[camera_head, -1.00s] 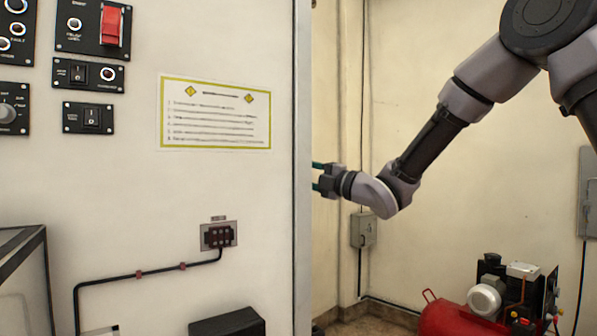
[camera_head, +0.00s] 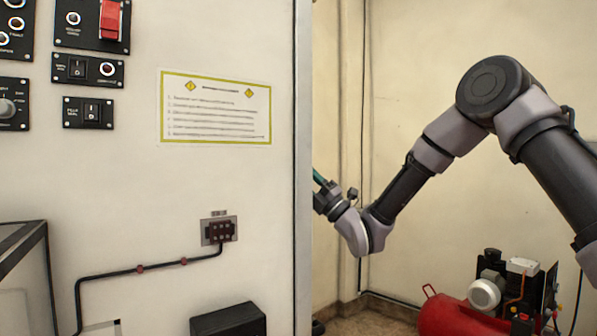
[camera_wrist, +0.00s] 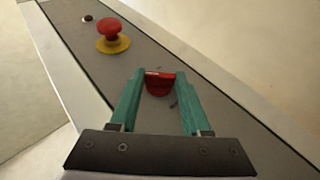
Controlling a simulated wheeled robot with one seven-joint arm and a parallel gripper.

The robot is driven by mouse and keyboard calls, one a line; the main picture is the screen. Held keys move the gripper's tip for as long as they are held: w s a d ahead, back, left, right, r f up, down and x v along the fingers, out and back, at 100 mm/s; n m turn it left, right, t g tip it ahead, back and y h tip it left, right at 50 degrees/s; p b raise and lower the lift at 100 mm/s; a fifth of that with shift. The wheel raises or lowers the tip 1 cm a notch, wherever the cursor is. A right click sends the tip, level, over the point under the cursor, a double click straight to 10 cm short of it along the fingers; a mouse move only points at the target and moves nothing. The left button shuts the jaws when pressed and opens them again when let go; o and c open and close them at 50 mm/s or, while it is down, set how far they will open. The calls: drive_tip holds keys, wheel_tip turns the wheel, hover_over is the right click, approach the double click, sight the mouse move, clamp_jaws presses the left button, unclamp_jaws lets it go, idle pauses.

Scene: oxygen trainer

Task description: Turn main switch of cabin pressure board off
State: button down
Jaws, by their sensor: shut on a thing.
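My gripper (camera_wrist: 160,82) has two teal fingers and is shut on a red switch handle (camera_wrist: 159,86) in the wrist view. The handle stands on a narrow dark grey panel (camera_wrist: 190,80), which I take for the cabin pressure board. Its lower part and base are partly hidden behind the fingers. In the head view, my gripper (camera_head: 318,178) shows only in part at the edge of the large white wall; its fingertips and the red handle are hidden behind that wall.
A red mushroom button (camera_wrist: 112,30) on a yellow base sits on the same panel, beyond my gripper. A white wall with a notice (camera_head: 215,108) and black switch plates (camera_head: 88,113) fills the left. A red compressor (camera_head: 465,316) stands on the floor at right.

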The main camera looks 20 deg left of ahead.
drive_tip(key=shift+s+a+f, duration=0.1)
drive_tip(key=shift+c, duration=1.8)
unclamp_jaws()
drive_tip(key=v, duration=1)
drive_tip(key=shift+d+f, duration=0.25)
drive_tip(key=shift+d, duration=0.05)
